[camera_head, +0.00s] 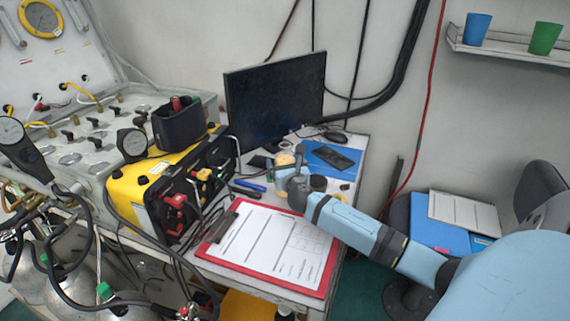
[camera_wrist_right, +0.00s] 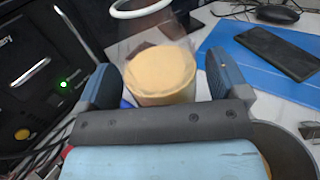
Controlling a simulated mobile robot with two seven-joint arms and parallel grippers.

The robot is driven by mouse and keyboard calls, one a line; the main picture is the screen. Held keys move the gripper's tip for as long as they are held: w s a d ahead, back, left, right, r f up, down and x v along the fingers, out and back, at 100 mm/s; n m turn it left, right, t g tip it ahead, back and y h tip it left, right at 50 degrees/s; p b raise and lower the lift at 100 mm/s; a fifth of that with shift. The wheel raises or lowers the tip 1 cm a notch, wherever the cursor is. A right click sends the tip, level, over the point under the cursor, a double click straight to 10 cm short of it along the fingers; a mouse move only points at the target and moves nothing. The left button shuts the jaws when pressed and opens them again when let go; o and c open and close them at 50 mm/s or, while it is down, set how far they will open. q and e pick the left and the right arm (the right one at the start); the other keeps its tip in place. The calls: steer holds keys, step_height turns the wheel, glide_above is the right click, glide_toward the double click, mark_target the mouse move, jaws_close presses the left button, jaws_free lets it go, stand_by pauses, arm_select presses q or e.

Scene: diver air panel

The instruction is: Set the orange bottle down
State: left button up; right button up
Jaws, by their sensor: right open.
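The orange bottle shows in the wrist view as a pale orange round top (camera_wrist_right: 160,72), seen from above between my two fingers. In the head view only a small orange part (camera_head: 285,159) shows beside my right gripper (camera_head: 283,172). My right gripper is open, with one finger on each side of the bottle and a gap at least on the right. The bottle looks upright at the desk; its base is hidden, so contact with the desk top cannot be seen. My left gripper is not in view.
A dark phone (camera_head: 334,157) lies on a blue folder (camera_head: 318,152) beside the gripper. A red clipboard (camera_head: 315,289) lies at the desk's front. A monitor (camera_head: 272,98) stands behind. The black and yellow panel box (camera_head: 150,185) with cables is close on the left.

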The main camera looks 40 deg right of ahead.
steer(key=v, duration=1.1)
steer(key=shift+s, duration=0.2)
steer(key=shift+a, duration=0.1)
